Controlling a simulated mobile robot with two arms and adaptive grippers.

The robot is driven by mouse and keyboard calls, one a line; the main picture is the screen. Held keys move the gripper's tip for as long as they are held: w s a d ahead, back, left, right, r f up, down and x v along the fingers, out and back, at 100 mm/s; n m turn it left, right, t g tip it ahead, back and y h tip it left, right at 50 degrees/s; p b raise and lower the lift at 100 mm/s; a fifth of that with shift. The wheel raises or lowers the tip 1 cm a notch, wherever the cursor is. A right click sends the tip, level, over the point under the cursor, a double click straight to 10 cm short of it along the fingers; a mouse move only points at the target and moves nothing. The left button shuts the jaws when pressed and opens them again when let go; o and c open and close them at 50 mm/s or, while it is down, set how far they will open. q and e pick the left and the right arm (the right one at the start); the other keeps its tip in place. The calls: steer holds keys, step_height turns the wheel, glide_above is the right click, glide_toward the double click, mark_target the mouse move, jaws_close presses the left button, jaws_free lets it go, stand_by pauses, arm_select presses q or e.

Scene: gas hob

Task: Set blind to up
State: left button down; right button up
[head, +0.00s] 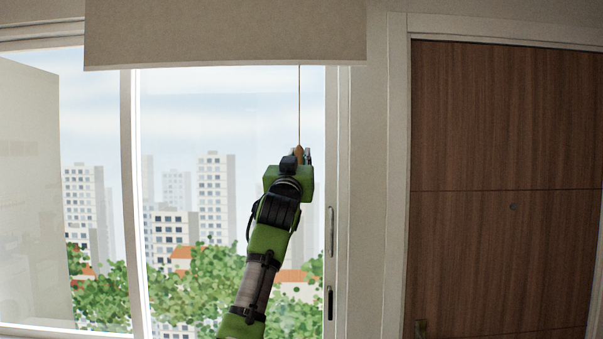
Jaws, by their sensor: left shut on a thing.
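The blind (225,35) is a beige panel across the top of the window. Its straight lower edge hangs slightly below the top of the window opening, and most of the glass below is uncovered. A thin dark cord (299,100) hangs down from the blind near its right end. A small brown cord pull (298,151) is at the cord's lower end. My left gripper (301,157) is raised in front of the window and shut on the cord pull. The gripper body hides the pull's lower part. My right gripper is not in view.
The window (230,115) has a white frame, with a handle (331,230) on its right side. A brown wooden door (500,170) stands to the right. A pale panel (28,190) shows at the far left. No loose obstacle shows around the cord.

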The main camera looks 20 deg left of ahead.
arm_select(q)
steer(key=shift+r, duration=0.45)
steer(key=c, duration=1.9)
jaws_free()
steer(key=shift+f, duration=0.1)
steer(key=shift+s+f, duration=0.25)
steer(key=shift+s, duration=0.15)
steer(key=v, duration=1.1)
steer(key=shift+r, duration=0.1)
